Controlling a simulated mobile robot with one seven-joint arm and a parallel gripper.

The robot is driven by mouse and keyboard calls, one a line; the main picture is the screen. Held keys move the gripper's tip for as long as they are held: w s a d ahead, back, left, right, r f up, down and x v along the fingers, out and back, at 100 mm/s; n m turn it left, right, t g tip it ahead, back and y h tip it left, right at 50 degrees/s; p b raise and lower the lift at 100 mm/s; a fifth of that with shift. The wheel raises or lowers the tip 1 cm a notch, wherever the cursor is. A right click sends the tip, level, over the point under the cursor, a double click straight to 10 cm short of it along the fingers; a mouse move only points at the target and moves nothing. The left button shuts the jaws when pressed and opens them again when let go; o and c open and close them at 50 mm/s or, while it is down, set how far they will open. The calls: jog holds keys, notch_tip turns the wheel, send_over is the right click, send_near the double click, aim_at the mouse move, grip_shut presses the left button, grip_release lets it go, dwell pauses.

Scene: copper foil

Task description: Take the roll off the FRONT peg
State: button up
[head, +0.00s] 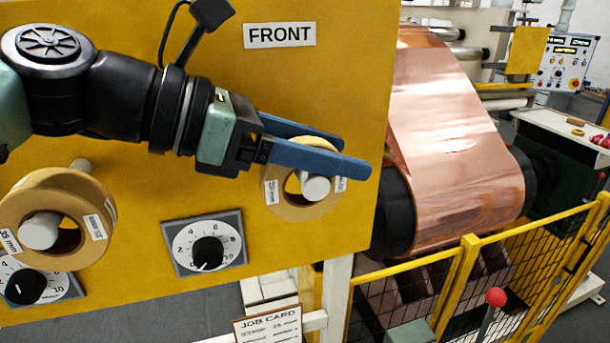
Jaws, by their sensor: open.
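The FRONT label (280,35) is on the upper part of the yellow panel (335,70). Below it, a tan tape roll (284,218) hangs around a pale peg (316,188), whose rounded end sticks out through the roll's hole. My gripper (352,156), with two blue fingers, is open and empty.
A numbered dial (208,250) sits between the rolls; another (25,287) is partly behind the left roll. A further pale stub (82,165) shows above that roll. Right of the panel are copper foil (455,140), a yellow fence (465,265) and a red-knobbed lever (496,297).

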jog(key=shift+w+d+f, duration=0.1)
jog(key=shift+w+d, duration=0.05)
jog(key=shift+d, duration=0.1)
jog(key=shift+a, duration=0.1)
jog(key=c, duration=0.4)
grip_shut()
